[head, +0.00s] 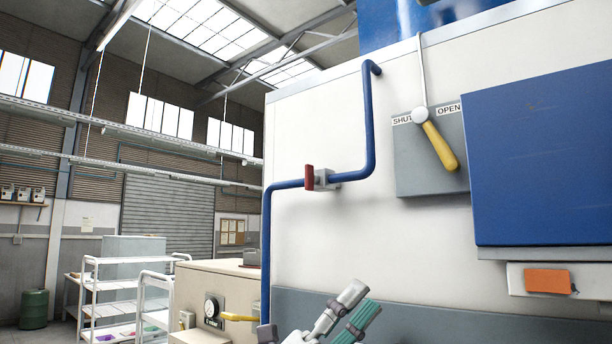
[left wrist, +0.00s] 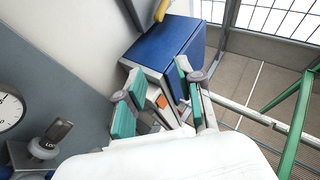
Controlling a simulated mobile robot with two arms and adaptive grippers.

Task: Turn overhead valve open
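In the head view a lever valve with a yellow grip (head: 440,146) and a white round hub sits on a grey plate (head: 408,172) high on the white wall. The plate reads SHUT at left and OPEN at right. The grip points down and to the right from the hub. A thin rod runs up from the hub. My left gripper (head: 361,299) is at the bottom of the head view, well below the lever and apart from it. In the left wrist view its teal-padded fingers (left wrist: 158,70) are spread and empty, with a yellow end (left wrist: 161,10) at the top edge. My right gripper is not in view.
A blue pipe (head: 368,110) with a red-handled valve (head: 309,178) runs along the wall left of the lever. A blue box (head: 540,160) juts out at right, above an orange block (head: 549,281). A beige cabinet with a gauge (head: 211,307) and white shelves (head: 100,290) stand at left.

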